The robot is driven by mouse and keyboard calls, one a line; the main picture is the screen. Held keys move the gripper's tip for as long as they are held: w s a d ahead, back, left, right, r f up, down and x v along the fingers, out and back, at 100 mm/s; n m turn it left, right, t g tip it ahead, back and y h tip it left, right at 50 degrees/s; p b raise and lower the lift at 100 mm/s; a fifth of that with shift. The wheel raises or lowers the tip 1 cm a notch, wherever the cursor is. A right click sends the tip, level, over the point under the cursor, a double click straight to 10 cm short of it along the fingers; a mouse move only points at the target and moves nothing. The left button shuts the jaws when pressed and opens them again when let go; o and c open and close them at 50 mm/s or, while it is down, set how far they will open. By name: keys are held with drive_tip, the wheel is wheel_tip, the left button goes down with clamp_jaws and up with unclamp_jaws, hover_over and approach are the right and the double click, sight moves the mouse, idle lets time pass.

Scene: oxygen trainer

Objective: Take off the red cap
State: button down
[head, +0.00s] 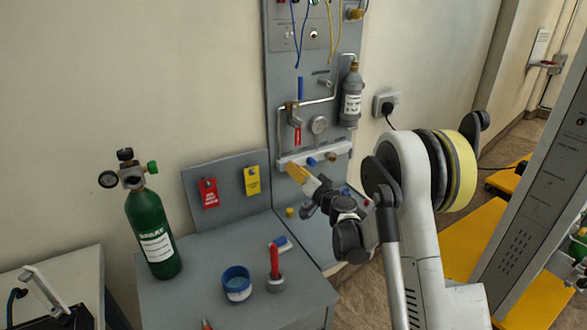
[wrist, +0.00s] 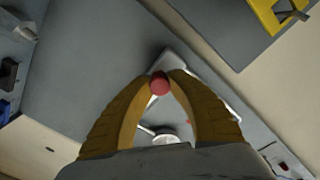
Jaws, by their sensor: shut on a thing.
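The red cap (wrist: 159,84) shows as a small round red end between my fingertips in the wrist view. My gripper (wrist: 159,80) has its two yellow fingers closed on it from both sides. In the head view my gripper (head: 291,170) is at the left part of the light grey block (head: 338,151) low on the panel, and its fingers hide the red cap there. A blue cap (head: 311,161) sits on the block just right of my fingertips. I cannot tell whether the red cap is still seated or free of its fitting.
A green cylinder (head: 153,235), a blue ring-shaped container (head: 237,286) and a red-handled tool (head: 274,262) stand on the grey bench (head: 190,300). Red (head: 209,193) and yellow (head: 252,181) tags hang on the low back panel. A gauge (head: 318,125) and grey bottle (head: 352,98) are above the block.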

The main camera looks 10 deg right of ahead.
drive_tip(key=c, duration=1.3)
unclamp_jaws()
drive_tip(key=shift+c, duration=0.2)
drive_tip(key=shift+s+d+m, duration=0.2)
drive_tip(key=shift+s+m, duration=0.35)
drive_tip(key=shift+m, duration=0.3)
drive_tip(key=shift+s+d+m, duration=0.15)
drive_tip(key=shift+s+m, duration=0.4)
drive_tip(key=shift+m, duration=0.3)
drive_tip(key=m, duration=0.3)
drive_tip(key=shift+m, duration=0.3)
